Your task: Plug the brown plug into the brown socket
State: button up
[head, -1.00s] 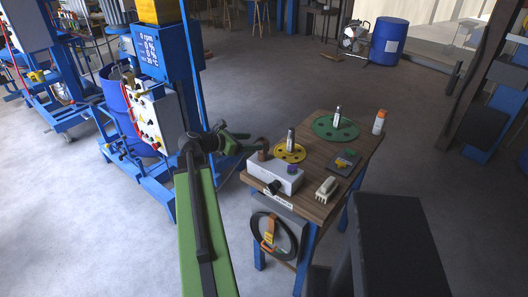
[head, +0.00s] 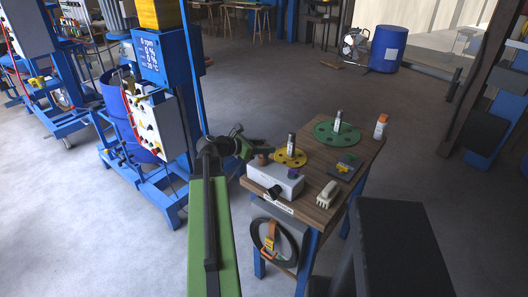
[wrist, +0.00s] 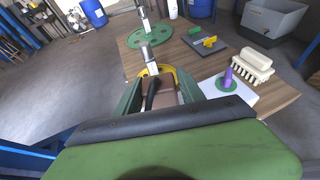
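A brown plug-like piece (head: 262,159) stands at the back left of a white box (head: 283,181) on the wooden table. In the wrist view the brown piece (wrist: 165,97) lies between my two green fingers, with a black part in front of it. My gripper (head: 249,151) is at the left end of the box, right beside the brown piece. The fingers lie on both sides of it, but I cannot tell whether they press on it. A separate brown socket cannot be made out.
A purple piece (head: 293,173) also stands on the white box. A yellow disc (head: 290,159), a green disc (head: 337,133), a beige connector (head: 327,194) and an orange-capped bottle (head: 380,126) are on the table (head: 312,211). The blue mixer with its panel (head: 164,122) stands left of my arm.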

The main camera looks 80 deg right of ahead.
grip_shut()
notch_tip(320, 180, up, 10)
jog(key=p, duration=1)
jog(key=shift+r, duration=0.15)
jog(key=shift+w, duration=0.1)
